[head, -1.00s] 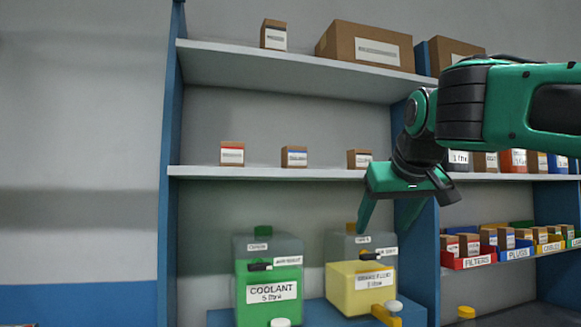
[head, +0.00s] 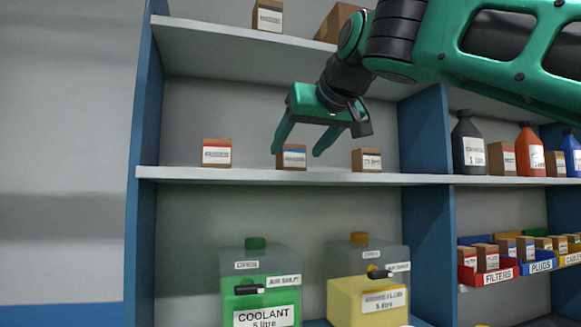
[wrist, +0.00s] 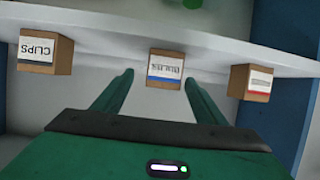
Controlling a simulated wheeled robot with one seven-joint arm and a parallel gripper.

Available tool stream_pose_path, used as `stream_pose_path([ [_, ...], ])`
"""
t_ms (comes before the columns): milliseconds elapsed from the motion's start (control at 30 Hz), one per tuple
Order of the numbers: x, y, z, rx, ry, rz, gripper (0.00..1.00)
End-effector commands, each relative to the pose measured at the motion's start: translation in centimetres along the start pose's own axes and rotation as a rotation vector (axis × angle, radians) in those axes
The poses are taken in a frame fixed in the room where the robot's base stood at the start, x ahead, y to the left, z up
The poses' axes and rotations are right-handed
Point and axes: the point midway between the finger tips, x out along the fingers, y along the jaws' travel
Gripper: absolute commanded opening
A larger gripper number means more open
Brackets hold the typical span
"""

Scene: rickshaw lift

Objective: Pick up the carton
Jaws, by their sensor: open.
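Several cartons are in view, and the task does not say which is meant. Three small brown ones stand apart on the middle shelf. The middle carton (head: 292,160) has a blue stripe; in the wrist view (wrist: 165,72) its label is upside down. The red-striped carton (head: 217,153) stands to its left, and a carton with a dark stripe (head: 367,160) to its right, labelled CLIPS in the wrist view (wrist: 45,54). My gripper (head: 297,152) is open and empty. Its fingers point down at the blue-striped carton, which shows between and just beyond the fingertips in the wrist view.
The middle shelf (head: 185,174) is bare between the cartons. The top shelf (head: 200,36) holds more boxes above. Green coolant (head: 262,300) and yellow fluid (head: 368,298) containers stand below. A blue upright (head: 428,150) separates bottles and bins at right.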

Motion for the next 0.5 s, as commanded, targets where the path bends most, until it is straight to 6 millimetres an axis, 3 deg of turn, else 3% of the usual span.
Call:
stream_pose_path([
  [100,1.9,-0.3,0.0,-0.002,-0.002,-0.004,0.66],
  [367,3.6,-0.5,-0.1,-0.002,-0.001,-0.005,0.66],
  [500,5.5,-0.6,-0.2,-0.002,-0.003,-0.005,0.66],
])
